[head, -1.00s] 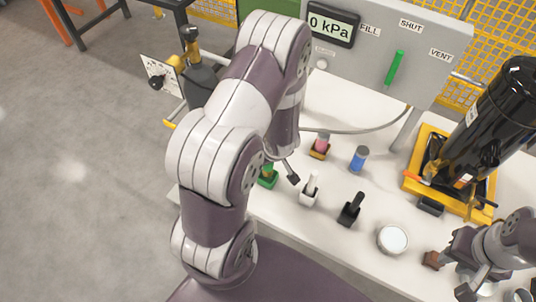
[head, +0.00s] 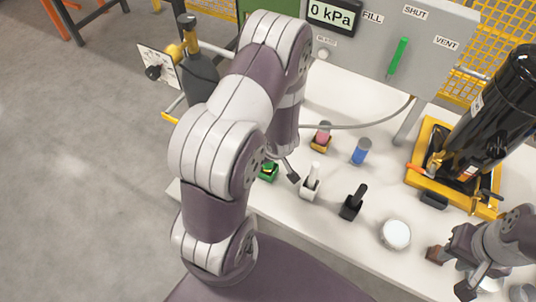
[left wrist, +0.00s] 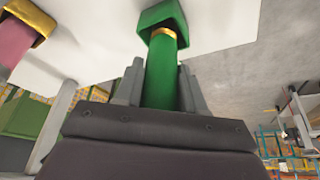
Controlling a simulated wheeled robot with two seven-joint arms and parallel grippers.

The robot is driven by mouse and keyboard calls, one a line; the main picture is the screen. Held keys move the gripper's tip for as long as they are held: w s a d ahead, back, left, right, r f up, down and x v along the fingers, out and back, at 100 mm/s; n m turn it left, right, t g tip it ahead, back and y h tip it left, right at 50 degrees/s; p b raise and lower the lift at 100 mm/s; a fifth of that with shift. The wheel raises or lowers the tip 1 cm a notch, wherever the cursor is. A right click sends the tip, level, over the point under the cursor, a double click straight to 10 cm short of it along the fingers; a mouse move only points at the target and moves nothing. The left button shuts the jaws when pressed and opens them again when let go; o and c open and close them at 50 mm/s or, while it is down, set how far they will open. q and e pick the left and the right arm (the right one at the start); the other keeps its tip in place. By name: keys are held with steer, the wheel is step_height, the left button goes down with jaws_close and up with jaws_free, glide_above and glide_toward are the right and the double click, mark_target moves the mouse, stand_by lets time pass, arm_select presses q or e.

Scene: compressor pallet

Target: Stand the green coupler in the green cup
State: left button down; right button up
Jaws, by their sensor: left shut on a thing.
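The green cup (head: 269,174) stands on the white bench, partly behind my left arm in the head view. It also shows at the top of the left wrist view (left wrist: 163,13). The green coupler (left wrist: 160,75) is a green cylinder with a gold ring at its cup end. My left gripper (left wrist: 160,88) is shut on it. The coupler's ringed end is at the cup's mouth; how deep it sits I cannot tell. In the head view my left arm hides most of the coupler. My right gripper (head: 456,271) is at the lower right, fingers apart, beside a brown block (head: 435,254).
A black cylinder (head: 495,115) on a yellow base is at right. The gauge panel (head: 400,45) stands behind.

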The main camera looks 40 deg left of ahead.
arm_select(q)
steer(key=shift+f+b, duration=0.35)
steer(key=shift+f, duration=0.15)
steer(key=c, duration=0.6)
jaws_free()
steer(key=p+v, duration=0.5)
steer(key=v, duration=0.7)
steer(key=shift+d+r, duration=0.15)
steer(key=shift+r, duration=0.2)
